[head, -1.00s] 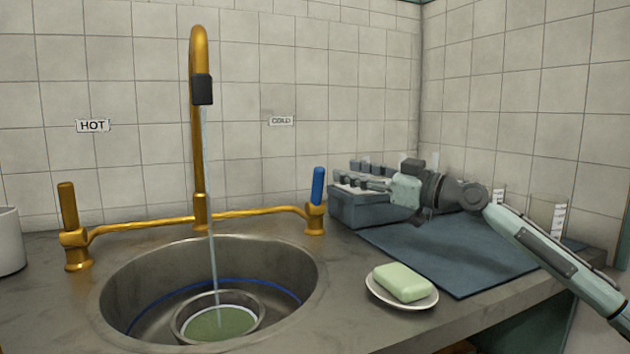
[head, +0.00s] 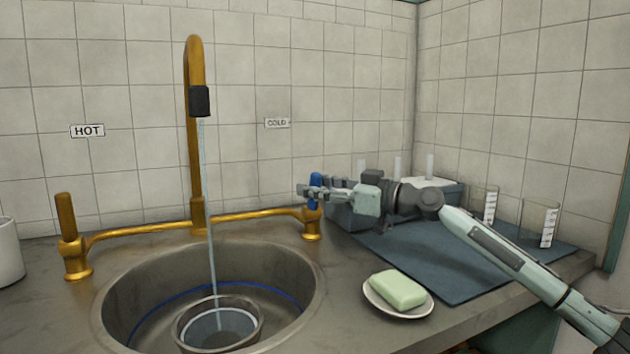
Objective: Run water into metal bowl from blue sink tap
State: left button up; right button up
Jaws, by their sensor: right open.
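The brass tap (head: 196,130) stands behind the sink, and a thin water stream (head: 211,230) falls from its black nozzle (head: 200,101). The stream lands in the metal bowl (head: 254,326), which sits upright in the round sink and has water in it. The blue tap handle (head: 315,179) is on the right, under the COLD sign. My right gripper (head: 306,190) is open at the blue handle. Its fingers overlap the handle and partly hide it; I cannot tell whether they touch it. My left gripper is not in view.
A soap bar (head: 398,290) on a white dish (head: 374,297) lies right of the sink. A blue-grey mat (head: 440,270), a grey rack (head: 350,217) and glass beakers (head: 538,222) stand behind. A brass hot handle (head: 66,217) and white container (head: 8,250) are left.

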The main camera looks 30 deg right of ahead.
jog(key=shift+w+a, duration=0.15)
jog(key=shift+w, duration=0.05)
grip_shut()
dwell(0.4)
